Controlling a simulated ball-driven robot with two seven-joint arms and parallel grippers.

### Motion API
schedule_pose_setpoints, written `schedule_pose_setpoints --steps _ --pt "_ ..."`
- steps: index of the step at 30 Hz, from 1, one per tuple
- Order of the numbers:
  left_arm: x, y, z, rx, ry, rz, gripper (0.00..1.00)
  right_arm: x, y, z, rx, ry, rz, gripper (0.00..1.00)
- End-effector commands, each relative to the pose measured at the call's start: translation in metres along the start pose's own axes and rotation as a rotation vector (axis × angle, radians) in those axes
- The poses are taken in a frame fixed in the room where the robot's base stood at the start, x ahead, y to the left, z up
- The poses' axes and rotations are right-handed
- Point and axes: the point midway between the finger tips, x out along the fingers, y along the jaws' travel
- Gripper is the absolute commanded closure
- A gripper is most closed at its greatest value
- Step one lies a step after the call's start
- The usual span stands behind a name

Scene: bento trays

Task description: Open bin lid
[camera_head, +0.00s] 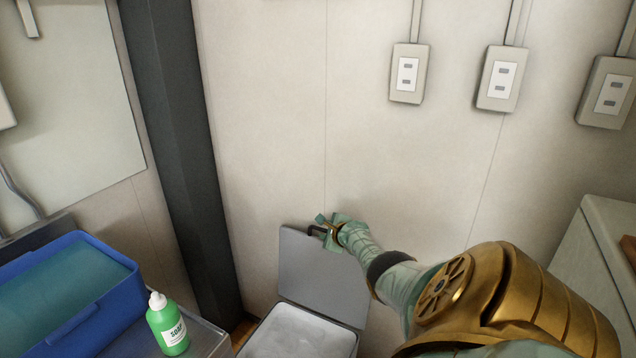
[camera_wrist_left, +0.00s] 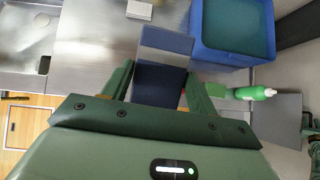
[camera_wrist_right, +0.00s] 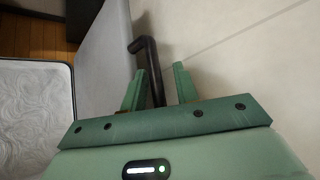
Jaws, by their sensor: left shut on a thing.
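The bin (camera_head: 362,335) stands against the wall at the bottom of the head view, with a white liner inside. Its grey lid (camera_head: 305,270) is tilted up, nearly upright near the wall, and the bin's mouth is open. My right gripper (camera_head: 328,226) is at the black handle (camera_wrist_right: 148,60) on the lid's top edge. In the right wrist view the bent handle lies between my spread fingers, close to the left one. My left gripper (camera_wrist_left: 160,85) is outside the head view. It is shut on a flat blue and grey block (camera_wrist_left: 165,45).
A blue tub (camera_head: 115,305) and a green soap bottle (camera_head: 168,325) stand on a metal counter left of the bin. A dark post (camera_head: 180,150) rises behind. A pale cabinet (camera_head: 600,235) is at the right. Outlets hang on the wall above.

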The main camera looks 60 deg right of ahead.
Motion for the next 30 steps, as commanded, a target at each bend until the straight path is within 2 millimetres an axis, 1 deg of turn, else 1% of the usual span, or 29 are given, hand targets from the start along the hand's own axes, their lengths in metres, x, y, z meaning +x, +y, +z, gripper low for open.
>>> schedule_pose_setpoints --steps 1,5,8,11,15,18,21,25,30 --pt "0.0 0.0 0.0 0.0 0.0 0.0 0.63 0.0 0.005 -0.002 -0.001 0.002 0.009 0.66" --pt "-0.004 0.0 0.003 0.0 -0.003 0.0 0.63 -0.003 0.005 -0.001 -0.001 0.002 0.01 0.66" --pt "-0.017 0.0 0.012 0.0 -0.01 0.0 0.63 -0.013 0.003 0.0 -0.001 0.002 0.01 0.66" --pt "-0.037 0.0 0.027 0.0 -0.02 0.0 0.63 -0.029 0.0 0.002 0.0 0.002 0.009 0.66" --pt "-0.068 0.0 0.05 0.0 -0.035 0.0 0.63 -0.057 -0.004 0.004 -0.001 0.001 0.006 0.66" --pt "-0.086 0.0 0.064 0.0 -0.042 0.0 0.63 -0.077 -0.005 0.004 0.0 0.0 0.003 0.66" --pt "-0.101 0.0 0.075 0.0 -0.047 0.0 0.63 -0.095 -0.004 0.004 -0.002 0.0 0.003 0.66" --pt "-0.112 0.0 0.084 0.0 -0.051 0.0 0.63 -0.112 -0.003 0.003 -0.001 0.0 0.001 0.66" --pt "-0.117 0.0 0.088 0.0 -0.052 0.0 0.63 -0.121 0.0 0.001 0.0 0.0 0.0 0.66"
